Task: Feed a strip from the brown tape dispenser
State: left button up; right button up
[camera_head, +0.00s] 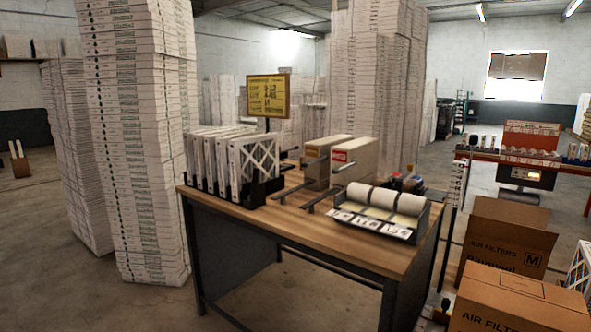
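I cannot clearly make out a brown tape dispenser. On the wooden table (300,235) a grey dispenser (376,230) holds several white rolls side by side, with printed labels along its front edge. Farther back at the right, a dark boxy machine with an orange-brown panel (527,177) stands by a red-framed bench; I cannot tell what it is. Small red and blue items (408,183) sit behind the rolls, too small to identify. Neither of my grippers shows in this view.
Boxed filters (232,165) stand in a black rack on the table's left. Two cartons (353,160) and metal bars are mid-table. Tall stacks of white boxes (135,130) rise at the left and behind. Brown cartons (520,305) stand at the right front. The table's front strip is clear.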

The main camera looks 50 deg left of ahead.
aim_at(304, 165)
jog(key=u, duration=1.45)
jog(key=i+j+z, duration=0.25)
jog(key=i, duration=0.15)
jog(key=i+j+z, duration=0.2)
jog(key=i, duration=0.2)
jog(key=i+j+z, duration=0.25)
jog(key=i, duration=0.15)
jog(key=l, duration=0.1)
